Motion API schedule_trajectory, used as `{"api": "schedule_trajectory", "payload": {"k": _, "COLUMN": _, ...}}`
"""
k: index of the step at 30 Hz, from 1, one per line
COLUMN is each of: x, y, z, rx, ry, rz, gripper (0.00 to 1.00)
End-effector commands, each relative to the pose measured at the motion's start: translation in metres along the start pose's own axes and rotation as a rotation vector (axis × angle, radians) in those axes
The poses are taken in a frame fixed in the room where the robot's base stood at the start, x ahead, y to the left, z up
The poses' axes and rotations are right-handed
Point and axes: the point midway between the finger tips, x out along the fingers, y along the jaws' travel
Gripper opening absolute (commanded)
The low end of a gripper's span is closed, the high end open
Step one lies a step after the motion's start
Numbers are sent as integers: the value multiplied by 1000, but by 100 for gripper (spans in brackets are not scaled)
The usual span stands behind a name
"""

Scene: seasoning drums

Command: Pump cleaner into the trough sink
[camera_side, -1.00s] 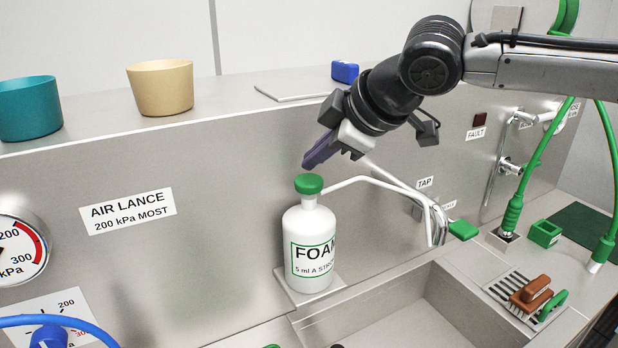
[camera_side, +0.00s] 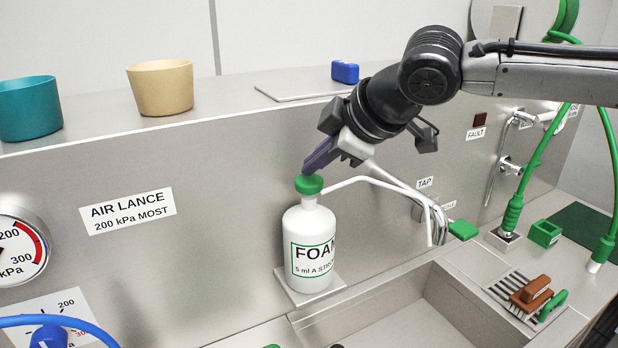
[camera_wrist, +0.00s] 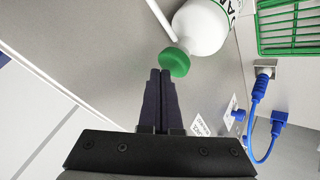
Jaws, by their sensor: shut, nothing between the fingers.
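A white bottle (camera_side: 309,247) labelled FOAM, "5 ml a stroke", stands upright on a small shelf at the sink's back wall. Its green pump head (camera_side: 309,185) sits on top, and a long white spout (camera_side: 375,180) runs right and bends down over the trough sink (camera_side: 385,310). My gripper (camera_side: 310,170) is shut and empty, its purple fingertips just above the pump head, close to or touching it; I cannot tell which. In the wrist view the shut fingertips (camera_wrist: 160,73) lie next to the green pump head (camera_wrist: 174,62), and the bottle (camera_wrist: 203,27) is beyond.
A tap with a green lever (camera_side: 463,230) is right of the bottle. Brown and green brushes (camera_side: 531,290) lie on a rack at the sink's right. Teal (camera_side: 30,108) and tan (camera_side: 161,88) cups and a blue block (camera_side: 345,72) stand on the upper ledge.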

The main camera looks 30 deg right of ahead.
Motion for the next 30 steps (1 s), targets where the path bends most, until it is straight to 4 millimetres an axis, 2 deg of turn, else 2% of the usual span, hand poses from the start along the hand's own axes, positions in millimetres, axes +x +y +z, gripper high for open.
{"api": "schedule_trajectory", "payload": {"k": 30, "x": 8, "y": -6, "z": 6, "rx": 0, "ry": -1, "rz": 0, "gripper": 0}}
